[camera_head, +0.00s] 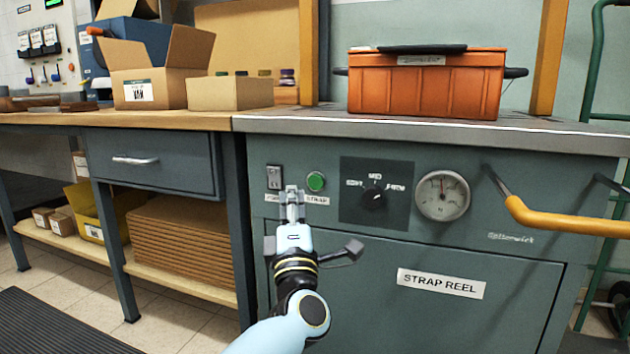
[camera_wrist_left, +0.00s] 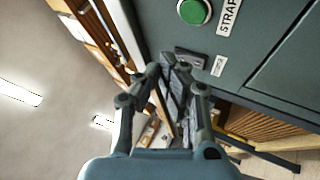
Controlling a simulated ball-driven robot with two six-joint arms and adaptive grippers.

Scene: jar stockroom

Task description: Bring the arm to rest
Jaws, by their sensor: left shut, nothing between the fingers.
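My left gripper (camera_head: 292,194) is in front of the grey-green strap machine (camera_head: 400,290), just below and left of its round green button (camera_head: 316,182). A rocker switch (camera_head: 274,177) sits up and left of the fingertips. In the left wrist view my left gripper (camera_wrist_left: 172,68) is shut, with its fingers together and nothing between them. The green button (camera_wrist_left: 194,11) shows there near the top edge. I cannot tell whether the fingertips touch the panel. My right gripper is not in view.
An orange crate (camera_head: 425,85) stands on the machine's top. A yellow handle (camera_head: 565,217) juts out at the right. A dial knob (camera_head: 373,197) and a gauge (camera_head: 442,195) are on the panel. A wooden bench (camera_head: 150,118) with cardboard boxes stands at the left.

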